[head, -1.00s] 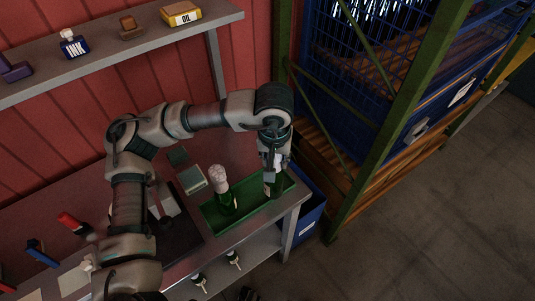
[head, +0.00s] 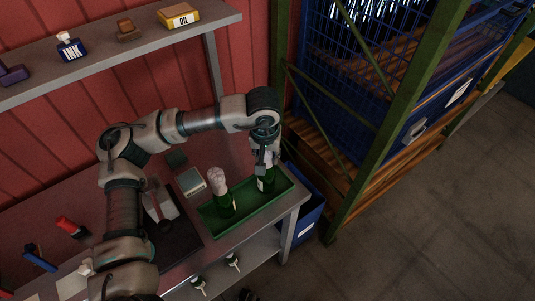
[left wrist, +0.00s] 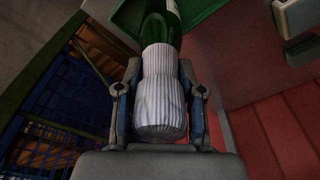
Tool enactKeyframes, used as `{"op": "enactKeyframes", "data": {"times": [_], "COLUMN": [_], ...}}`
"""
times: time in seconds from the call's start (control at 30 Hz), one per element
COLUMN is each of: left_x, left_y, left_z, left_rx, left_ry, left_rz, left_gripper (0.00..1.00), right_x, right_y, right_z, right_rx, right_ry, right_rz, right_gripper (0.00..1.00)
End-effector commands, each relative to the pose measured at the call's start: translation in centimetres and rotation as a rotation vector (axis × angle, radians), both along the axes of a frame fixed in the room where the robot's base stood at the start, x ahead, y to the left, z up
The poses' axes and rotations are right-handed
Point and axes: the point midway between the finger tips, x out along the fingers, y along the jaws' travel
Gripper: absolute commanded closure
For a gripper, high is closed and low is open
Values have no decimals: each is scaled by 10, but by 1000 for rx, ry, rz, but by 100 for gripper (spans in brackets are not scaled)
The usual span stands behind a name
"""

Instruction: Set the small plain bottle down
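The bottle in my grip is dark green with a light label (head: 263,185) and stands upright over the right part of the green tray (head: 222,229). In the left wrist view its white pleated foil top (left wrist: 160,95) lies between the fingers. My left gripper (head: 264,160) comes down from above and is shut on this bottle's neck. I cannot tell whether the base touches the tray floor. A second green bottle (head: 225,204) with a pale foil top stands in the tray to the left. My right gripper is not in view.
A small pale-topped box (head: 191,181) sits behind the tray on the bench. A red-capped item (head: 71,226) and a blue item (head: 40,257) lie at left. A green-posted rack (head: 380,140) and a blue bin (head: 307,214) stand right of the bench.

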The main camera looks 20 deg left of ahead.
Motion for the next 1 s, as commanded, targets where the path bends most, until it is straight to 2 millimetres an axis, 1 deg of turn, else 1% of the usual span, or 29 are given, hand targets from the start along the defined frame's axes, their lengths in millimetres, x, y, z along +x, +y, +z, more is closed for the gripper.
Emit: {"op": "enactKeyframes", "data": {"times": [0.03, 0.07, 0.1, 0.3, 0.47, 0.57, 0.8, 0.9, 1.0], "left_x": [0, 0, 0, 0, 0, -1, -9, -12, -15], "left_y": [0, 1, 1, 0, -1, -2, -2, -2, -2], "left_z": [0, 0, 0, 0, 3, 16, 71, 91, 106], "left_rx": [0, 0, 0, 0, 1, -2, -3, -2, -1], "left_ry": [0, 0, 0, 0, 0, -2, -3, -3, -1], "left_rz": [1, 1, 1, 1, 0, 1, 0, 0, 0], "left_gripper": [50, 43, 37, 37, 37, 37, 37, 37, 37], "right_x": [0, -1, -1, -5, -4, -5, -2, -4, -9], "right_y": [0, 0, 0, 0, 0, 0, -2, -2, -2], "right_z": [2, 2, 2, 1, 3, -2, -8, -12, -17], "right_rx": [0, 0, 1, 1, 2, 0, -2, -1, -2], "right_ry": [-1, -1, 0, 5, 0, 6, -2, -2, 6], "right_rz": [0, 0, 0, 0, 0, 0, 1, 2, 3], "right_gripper": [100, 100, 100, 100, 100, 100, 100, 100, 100]}}
